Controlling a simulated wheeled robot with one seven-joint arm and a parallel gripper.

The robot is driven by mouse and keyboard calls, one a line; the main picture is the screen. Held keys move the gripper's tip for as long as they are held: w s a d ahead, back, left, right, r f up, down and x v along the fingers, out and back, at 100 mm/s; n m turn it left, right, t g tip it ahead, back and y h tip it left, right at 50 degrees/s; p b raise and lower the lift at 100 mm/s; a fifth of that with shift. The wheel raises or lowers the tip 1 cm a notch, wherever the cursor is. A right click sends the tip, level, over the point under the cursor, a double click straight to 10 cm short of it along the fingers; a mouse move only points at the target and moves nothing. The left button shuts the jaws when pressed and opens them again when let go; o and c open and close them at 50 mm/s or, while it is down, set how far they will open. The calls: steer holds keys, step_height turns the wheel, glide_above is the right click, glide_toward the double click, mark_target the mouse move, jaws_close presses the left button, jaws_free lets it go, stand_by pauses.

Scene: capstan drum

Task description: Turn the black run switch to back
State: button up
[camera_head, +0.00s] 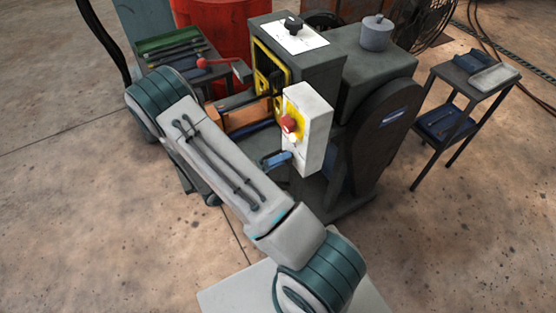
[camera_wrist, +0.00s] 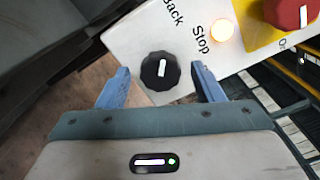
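The black run switch (camera_wrist: 160,72) is a round ribbed knob with a white mark, on the white control box (camera_wrist: 140,35). The mark points roughly up in the wrist view; I cannot tell which label it is set to. The printed words "back" and "Stop" show above and to its upper right. My gripper (camera_wrist: 161,84) is open, one blue finger on each side of the knob, with gaps visible on both sides. In the head view my gripper (camera_head: 277,159) is at the lower front of the control box (camera_head: 316,115); the run switch does not show clearly there.
A red knob (camera_wrist: 287,13) on yellow and a lit lamp (camera_wrist: 222,29) sit beside the switch. Another black knob (camera_head: 293,25) tops the machine. A tool tray (camera_head: 175,55) stands left, a small table (camera_head: 470,85) right. Floor in front is partly clear.

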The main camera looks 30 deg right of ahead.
steer(key=a+b, duration=0.3)
steer(key=a, duration=1)
steer(key=shift+s+a, duration=0.25)
steer(key=shift+a, duration=0.15)
steer(key=s+d+r+m+t+y, duration=0.1)
steer(key=s+r+m+y, duration=0.3)
steer(key=m, duration=0.6)
steer(key=s+d+r+m+t+y, duration=0.1)
steer(key=s+r+m+y, duration=0.3)
steer(key=r+m+y, duration=0.4)
steer(key=s+r+m+y, duration=0.4)
steer(key=r+m+y, duration=0.2)
steer(key=r+m, duration=0.3)
steer(key=m, duration=0.4)
steer(key=shift+s+d+r+t, duration=0.2)
steer(key=shift+s+d+t, duration=0.05)
steer(key=shift+d+t, duration=0.15)
